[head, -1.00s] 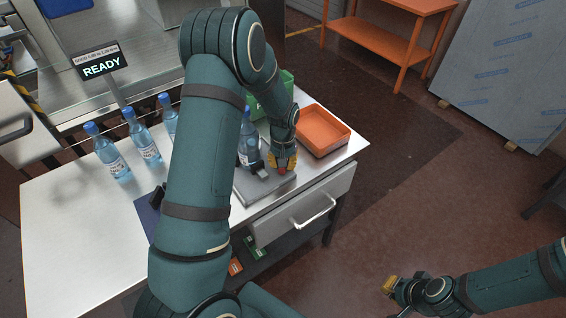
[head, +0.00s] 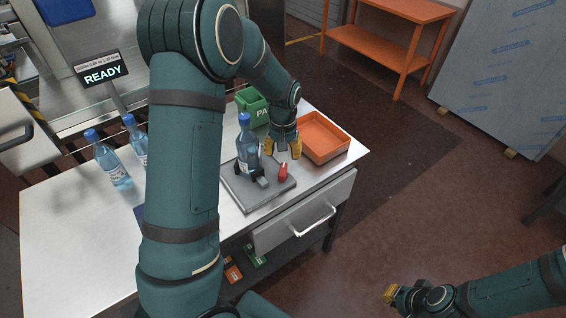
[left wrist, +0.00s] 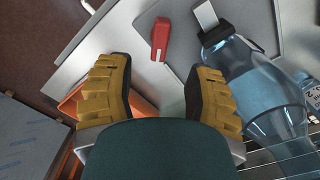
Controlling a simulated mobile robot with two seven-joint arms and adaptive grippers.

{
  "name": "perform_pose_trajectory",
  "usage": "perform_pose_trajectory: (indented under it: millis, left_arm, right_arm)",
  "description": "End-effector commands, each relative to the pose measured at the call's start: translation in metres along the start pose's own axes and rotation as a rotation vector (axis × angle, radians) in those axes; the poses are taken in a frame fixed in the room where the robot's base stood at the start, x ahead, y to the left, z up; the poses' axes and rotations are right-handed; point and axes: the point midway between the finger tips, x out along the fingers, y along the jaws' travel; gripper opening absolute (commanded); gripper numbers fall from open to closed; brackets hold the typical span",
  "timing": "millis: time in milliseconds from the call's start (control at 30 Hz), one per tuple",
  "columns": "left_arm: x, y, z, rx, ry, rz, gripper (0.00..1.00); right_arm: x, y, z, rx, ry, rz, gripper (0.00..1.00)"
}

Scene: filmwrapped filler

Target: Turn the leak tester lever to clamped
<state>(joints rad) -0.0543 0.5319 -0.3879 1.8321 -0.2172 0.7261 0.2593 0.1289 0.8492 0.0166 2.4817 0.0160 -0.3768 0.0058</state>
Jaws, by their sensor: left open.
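The leak tester (head: 245,199) is a grey plate on the workbench. A blue bottle (head: 247,150) stands upright on it, with black jaws at its lower part. The short red lever (head: 283,172) is at the plate's right side; whether it is clamped cannot be told. My left gripper (head: 283,150) is open, just behind and above the lever, with yellow fingers apart and nothing between them. In the left wrist view, the lever (left wrist: 160,38) lies beyond the open fingertips (left wrist: 157,78), not touching them. My right gripper (head: 390,291) is low at the right, away from the bench.
An orange tray (head: 340,151) and a green bin (head: 243,97) are close to my left gripper. More bottles (head: 112,166) stand at the bench's left, partly hidden by my arm. A sign (head: 102,73) reads READY.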

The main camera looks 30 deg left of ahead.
Motion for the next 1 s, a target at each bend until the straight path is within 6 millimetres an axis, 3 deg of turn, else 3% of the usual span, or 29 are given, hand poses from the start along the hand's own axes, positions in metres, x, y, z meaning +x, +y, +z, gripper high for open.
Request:
perform_pose_trajectory:
  millis: [100, 300, 1000]
  left_arm:
    - [-0.018, 0.0, 0.0, 0.0, 0.001, 0.001, 0.53]
    - [-0.031, 0.0, 0.001, 0.0, -0.002, 0.0, 0.53]
    - [-0.032, 0.0, 0.001, 0.0, -0.002, 0.0, 0.53]
  right_arm:
    - [0.0, 0.0, 0.0, 0.0, 0.0, 0.0, 0.0]
    - [0.0, 0.0, 0.0, 0.0, 0.0, 0.0, 0.0]
    - [0.0, 0.0, 0.0, 0.0, 0.0, 0.0, 0.0]
